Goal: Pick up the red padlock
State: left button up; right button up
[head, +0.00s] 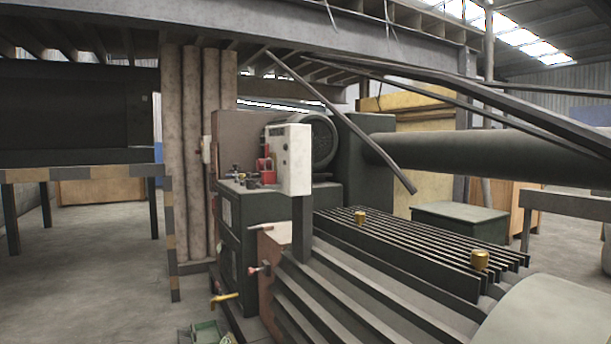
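A small red object (265,169), which looks like the red padlock, is on top of the dark green machine cabinet (235,226), just left of the white control box (289,159). It is too small to make out its details. The control box stands close to its right side. Neither of my grippers shows in the head view.
Several small dark items (240,177) lie on the cabinet top beside the red object. Open concrete floor (90,270) lies at left.

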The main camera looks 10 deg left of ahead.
aim_at(269, 177)
jog(key=i+j+z, duration=0.1)
jog(key=j, duration=0.25)
jog(key=i+j+z, duration=0.1)
jog(key=i+j, duration=0.15)
jog(key=j, duration=0.15)
jog(key=i+j+z, duration=0.1)
jog(key=j, duration=0.3)
jog(key=i+j+z, duration=0.1)
jog(key=j, duration=0.3)
jog(key=i+j+z, duration=0.15)
jog(key=j, duration=0.25)
jog(key=i+j+z, duration=0.1)
jog(key=j, duration=0.3)
